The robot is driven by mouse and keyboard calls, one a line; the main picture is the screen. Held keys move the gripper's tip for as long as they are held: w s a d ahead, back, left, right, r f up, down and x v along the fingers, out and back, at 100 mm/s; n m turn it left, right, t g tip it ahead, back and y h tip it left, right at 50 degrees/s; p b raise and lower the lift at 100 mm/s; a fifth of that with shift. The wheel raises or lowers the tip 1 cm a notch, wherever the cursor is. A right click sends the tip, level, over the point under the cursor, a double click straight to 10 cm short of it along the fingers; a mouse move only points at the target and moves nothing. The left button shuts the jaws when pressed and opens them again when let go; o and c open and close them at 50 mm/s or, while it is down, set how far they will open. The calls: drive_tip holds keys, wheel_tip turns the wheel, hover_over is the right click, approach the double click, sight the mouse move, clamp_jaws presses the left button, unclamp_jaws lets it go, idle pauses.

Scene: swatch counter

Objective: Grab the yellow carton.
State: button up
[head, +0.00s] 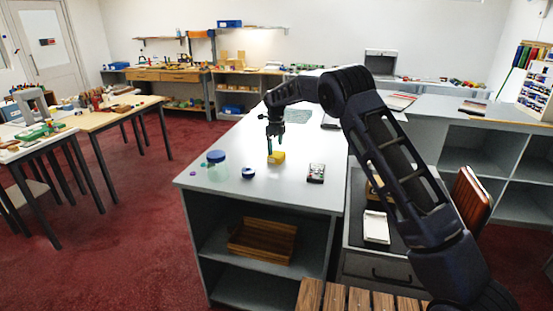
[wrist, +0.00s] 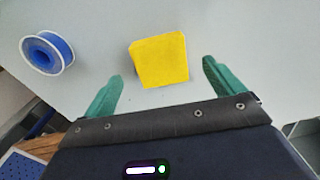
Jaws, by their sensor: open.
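The yellow carton (head: 277,157) stands on the pale counter top (head: 232,178) in the head view. In the wrist view the yellow carton (wrist: 159,61) is a slightly tilted yellow block just ahead of the fingertips, between their lines. My gripper (head: 269,150) is above and close to the carton in the head view. Its two green fingers (wrist: 163,75) are apart, with nothing between them in the wrist view. I cannot tell the exact height gap between fingertips and carton.
A blue-lidded jar (head: 217,165) stands farther left. A small dark device with buttons (head: 316,173) lies to the right. The counter directly around the carton is clear.

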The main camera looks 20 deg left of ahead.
sight(276, 154)
drive_tip(key=shift+d+f, duration=0.15)
drive_tip(key=shift+f, duration=1.2)
drive_tip(key=shift+d+f, duration=0.1)
drive_tip(key=shift+f, duration=1.2)
drive_tip(key=c, duration=1.1)
